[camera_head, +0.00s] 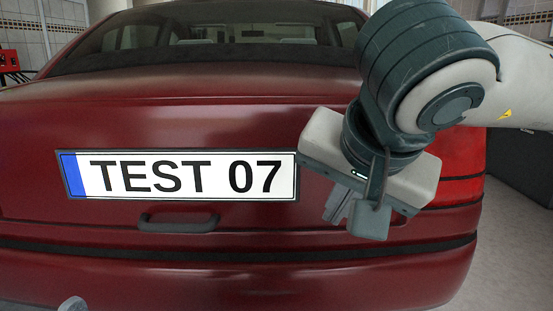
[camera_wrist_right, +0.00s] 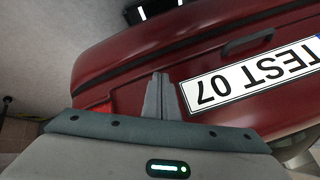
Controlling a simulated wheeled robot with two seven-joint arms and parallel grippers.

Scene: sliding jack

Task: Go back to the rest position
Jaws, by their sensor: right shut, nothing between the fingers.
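My right gripper (camera_head: 350,212) is in front of the right rear of a dark red car (camera_head: 230,115), to the right of its licence plate (camera_head: 180,174) that reads TEST 07. The fingers are shut and empty, and they point down toward the car's rear. In the right wrist view the closed fingers (camera_wrist_right: 160,97) show against the red bodywork, with the plate (camera_wrist_right: 250,82) upside down to their right. I cannot tell the exact gap to the car.
The car's trunk handle (camera_head: 178,222) is below the plate, and the bumper (camera_head: 230,280) runs along the bottom. The right tail light (camera_head: 462,150) is partly behind my right arm. Grey floor (camera_head: 512,250) is free at the right. Red equipment (camera_head: 9,62) stands at the far left.

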